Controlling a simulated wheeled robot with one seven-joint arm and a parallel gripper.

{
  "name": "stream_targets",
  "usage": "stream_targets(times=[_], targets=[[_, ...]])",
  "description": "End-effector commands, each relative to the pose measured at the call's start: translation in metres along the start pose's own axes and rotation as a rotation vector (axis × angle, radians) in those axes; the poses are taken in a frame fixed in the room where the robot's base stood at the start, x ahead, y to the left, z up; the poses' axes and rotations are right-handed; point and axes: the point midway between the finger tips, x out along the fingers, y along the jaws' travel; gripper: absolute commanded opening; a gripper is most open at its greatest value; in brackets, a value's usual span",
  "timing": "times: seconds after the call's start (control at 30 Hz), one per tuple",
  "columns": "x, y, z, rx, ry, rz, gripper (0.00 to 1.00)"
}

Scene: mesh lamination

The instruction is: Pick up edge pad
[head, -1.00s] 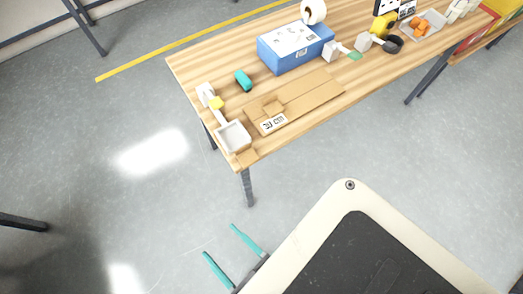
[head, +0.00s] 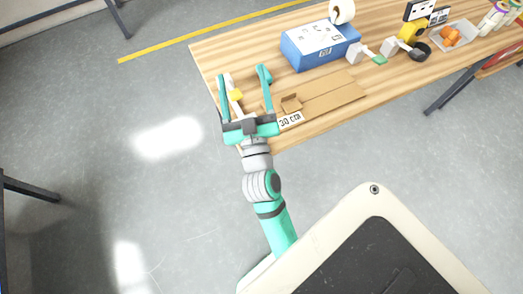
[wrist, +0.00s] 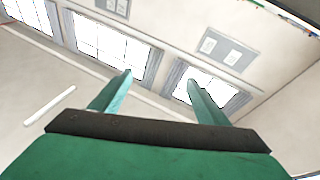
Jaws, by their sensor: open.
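My gripper (head: 243,72) is raised in front of the table's near left corner in the head view, fingers upward and wide apart. It also shows in the wrist view (wrist: 159,77), with nothing between its fingers. I cannot tell for sure which thing is the edge pad. A flat brown cardboard piece (head: 335,95) lies on the table to the right of my gripper, with a small folded cardboard piece (head: 291,103) at its left end. A white label reading "30 cm" (head: 290,120) is at its front. The teal block's place is covered by my right finger.
Bare floor lies left.

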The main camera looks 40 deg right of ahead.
Motion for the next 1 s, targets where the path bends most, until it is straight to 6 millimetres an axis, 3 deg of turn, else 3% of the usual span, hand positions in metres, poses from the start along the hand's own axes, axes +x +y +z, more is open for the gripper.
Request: stream_targets(times=[0.03, 0.2, 0.43, 0.73, 1.0], targets=[[0.016, 0.015, -0.015, 0.018, 0.029, 0.055, 0.69], [0.052, 0.068, -0.051, 0.089, 0.092, 0.242, 0.69], [0.073, 0.147, -0.09, 0.234, 0.166, 0.51, 0.69], [0.057, 0.241, -0.104, 0.496, 0.225, 0.873, 0.69], [0.016, 0.294, -0.075, 0.785, 0.233, 1.203, 0.69]])
